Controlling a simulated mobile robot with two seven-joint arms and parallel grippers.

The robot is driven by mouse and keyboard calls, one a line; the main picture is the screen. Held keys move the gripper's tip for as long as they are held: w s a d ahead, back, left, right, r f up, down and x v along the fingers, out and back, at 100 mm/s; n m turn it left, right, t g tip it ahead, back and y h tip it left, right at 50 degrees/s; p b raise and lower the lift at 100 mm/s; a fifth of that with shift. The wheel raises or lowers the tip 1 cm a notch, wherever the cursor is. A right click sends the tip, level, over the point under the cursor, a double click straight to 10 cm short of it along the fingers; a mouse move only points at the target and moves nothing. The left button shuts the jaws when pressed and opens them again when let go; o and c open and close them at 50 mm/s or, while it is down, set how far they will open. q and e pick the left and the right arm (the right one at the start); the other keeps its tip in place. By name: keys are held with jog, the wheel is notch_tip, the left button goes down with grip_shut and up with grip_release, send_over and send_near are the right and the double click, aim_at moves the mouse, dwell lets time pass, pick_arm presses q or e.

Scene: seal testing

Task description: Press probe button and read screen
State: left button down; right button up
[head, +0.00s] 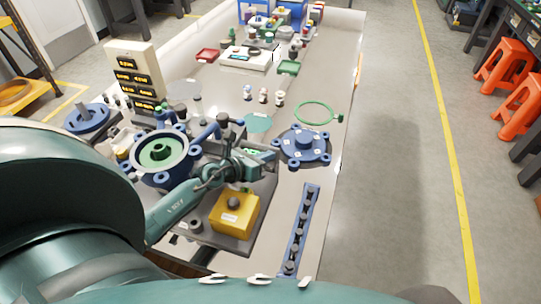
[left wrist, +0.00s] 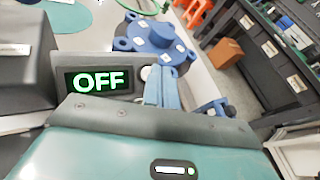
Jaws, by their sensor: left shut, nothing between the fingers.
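My left gripper (head: 269,156) reaches in from the left, over the dark base plate. It is shut and empty. Its blue fingers also show in the left wrist view (left wrist: 160,88). A small screen (left wrist: 97,81) there reads "OFF" in bright letters on a dark, green-edged face; in the head view it is mostly hidden by my gripper. A pale round part (left wrist: 146,73), possibly the button, shows right of the screen, beside the fingertips. I cannot tell whether the fingers touch it. My right gripper is not in view.
A blue flanged cover (head: 303,146) lies right of my gripper. A yellow block (head: 235,213) stands in front, near a blue strip with a row of dark parts (head: 300,232). A blue flanged housing (head: 160,160) is on the left.

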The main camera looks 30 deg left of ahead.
pick_arm(q)
jog(key=shift+w+a+f, duration=0.1)
jog(key=shift+w+f, duration=0.1)
jog(key=shift+f, duration=0.1)
dwell(0.4)
jog(key=shift+r, duration=0.1)
jog(key=shift+s+r+p, duration=0.5)
jog(key=shift+p, duration=0.05)
dwell(0.3)
jog(key=s+r+p, duration=0.1)
jog(key=r+p, duration=0.1)
jog(key=p, duration=0.1)
jog(key=shift+s+d+r, duration=0.2)
jog(key=shift+s+d, duration=0.15)
jog(key=shift+s, duration=0.05)
jog(key=shift+s+d+r+p, duration=0.2)
jog(key=shift+s+r+p, duration=0.45)
jog(key=shift+p, duration=0.2)
jog(key=shift+s, duration=0.1)
